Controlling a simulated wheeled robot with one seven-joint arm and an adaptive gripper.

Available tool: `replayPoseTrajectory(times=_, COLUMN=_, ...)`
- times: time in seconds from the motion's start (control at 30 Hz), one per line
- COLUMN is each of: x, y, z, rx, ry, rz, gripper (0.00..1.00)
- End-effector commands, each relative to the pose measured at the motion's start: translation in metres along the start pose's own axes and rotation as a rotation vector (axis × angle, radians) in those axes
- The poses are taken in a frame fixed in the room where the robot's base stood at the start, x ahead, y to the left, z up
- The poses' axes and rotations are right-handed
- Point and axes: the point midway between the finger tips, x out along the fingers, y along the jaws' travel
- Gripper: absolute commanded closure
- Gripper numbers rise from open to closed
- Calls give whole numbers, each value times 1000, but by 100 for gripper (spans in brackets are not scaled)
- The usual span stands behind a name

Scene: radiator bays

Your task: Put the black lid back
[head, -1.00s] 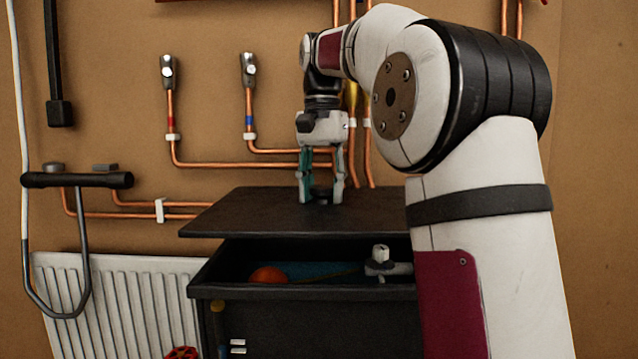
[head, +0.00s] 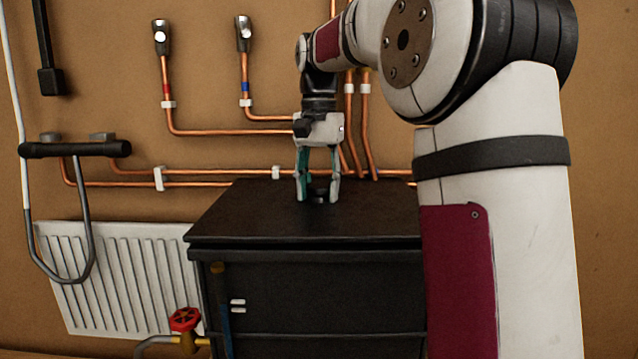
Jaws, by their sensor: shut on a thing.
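The black lid (head: 260,215) is a flat dark panel with a small knob (head: 319,192) near its middle. It lies level over the top of the black box (head: 320,290), with its front edge along the box's rim; from this view I cannot tell whether a thin gap is left. My gripper (head: 318,196) points down and is shut on the lid's knob. The inside of the box is hidden by the lid. My arm hides the right side of the lid and box.
A white radiator (head: 120,280) stands left of the box. A red valve wheel (head: 184,319) sits near the box's lower left corner. Copper pipes (head: 215,131) run along the brown wall behind. A black bar with a hanging hose (head: 76,150) is at the left.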

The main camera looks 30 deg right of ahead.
Motion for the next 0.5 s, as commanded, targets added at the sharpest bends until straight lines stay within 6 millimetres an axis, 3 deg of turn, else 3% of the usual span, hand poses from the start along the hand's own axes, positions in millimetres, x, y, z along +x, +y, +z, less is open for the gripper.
replayPoseTrajectory(times=0.5, x=4, y=0, z=0, rx=0, ry=1, rz=-1, gripper=100)
